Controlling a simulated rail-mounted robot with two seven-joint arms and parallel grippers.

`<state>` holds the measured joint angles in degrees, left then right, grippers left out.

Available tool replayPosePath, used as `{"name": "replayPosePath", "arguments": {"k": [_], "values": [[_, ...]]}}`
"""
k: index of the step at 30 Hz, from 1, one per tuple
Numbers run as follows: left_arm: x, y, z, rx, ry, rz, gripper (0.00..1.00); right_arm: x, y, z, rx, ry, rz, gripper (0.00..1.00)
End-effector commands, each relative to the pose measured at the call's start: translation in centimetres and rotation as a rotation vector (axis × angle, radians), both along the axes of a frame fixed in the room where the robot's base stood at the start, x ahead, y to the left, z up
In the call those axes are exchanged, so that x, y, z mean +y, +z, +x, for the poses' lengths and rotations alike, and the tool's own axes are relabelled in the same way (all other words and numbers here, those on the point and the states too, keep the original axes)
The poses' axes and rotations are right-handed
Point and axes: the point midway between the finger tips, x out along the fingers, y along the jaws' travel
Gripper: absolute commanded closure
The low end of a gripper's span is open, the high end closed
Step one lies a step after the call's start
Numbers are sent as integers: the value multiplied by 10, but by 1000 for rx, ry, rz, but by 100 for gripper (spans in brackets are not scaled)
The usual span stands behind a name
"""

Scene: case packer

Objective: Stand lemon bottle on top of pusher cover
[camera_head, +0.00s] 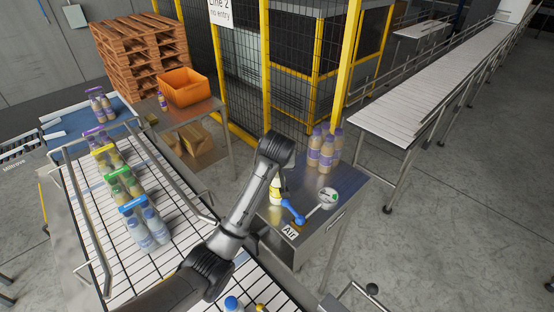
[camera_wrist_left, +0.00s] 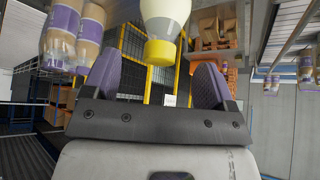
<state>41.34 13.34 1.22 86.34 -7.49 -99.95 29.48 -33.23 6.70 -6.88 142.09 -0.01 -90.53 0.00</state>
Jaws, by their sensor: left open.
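The lemon bottle (camera_head: 275,194), pale with yellow on it, is at the left edge of the steel top (camera_head: 300,180), partly hidden by my left arm. In the left wrist view the bottle (camera_wrist_left: 163,18) appears upside down, its yellow cap (camera_wrist_left: 160,50) between and beyond the two purple-padded fingers. My left gripper (camera_wrist_left: 157,75) is open, with visible space on both sides of the cap. In the head view its fingers are mostly hidden behind the wrist. I cannot tell for certain which steel surface is the pusher cover. My right gripper is not in view.
Several purple-labelled bottles (camera_head: 325,150) stand behind the lemon bottle. A blue-handled tool (camera_head: 293,211) and a round white item (camera_head: 328,197) lie in front, near the Air sign (camera_head: 290,231). Bottle packs line the conveyor (camera_head: 100,205) on the left. Yellow-posted fencing (camera_head: 345,70) stands behind.

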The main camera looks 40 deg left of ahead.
Motion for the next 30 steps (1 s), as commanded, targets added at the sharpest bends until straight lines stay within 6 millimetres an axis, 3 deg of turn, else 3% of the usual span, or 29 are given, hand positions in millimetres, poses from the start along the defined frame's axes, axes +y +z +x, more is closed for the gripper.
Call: {"name": "replayPosePath", "arguments": {"k": [6,12,30], "values": [[-14,34,-16,-3,-1,1,21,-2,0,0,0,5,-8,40],[-22,53,-26,-1,-1,0,21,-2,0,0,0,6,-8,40],[-25,62,-31,0,-1,0,21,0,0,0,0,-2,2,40]]}}
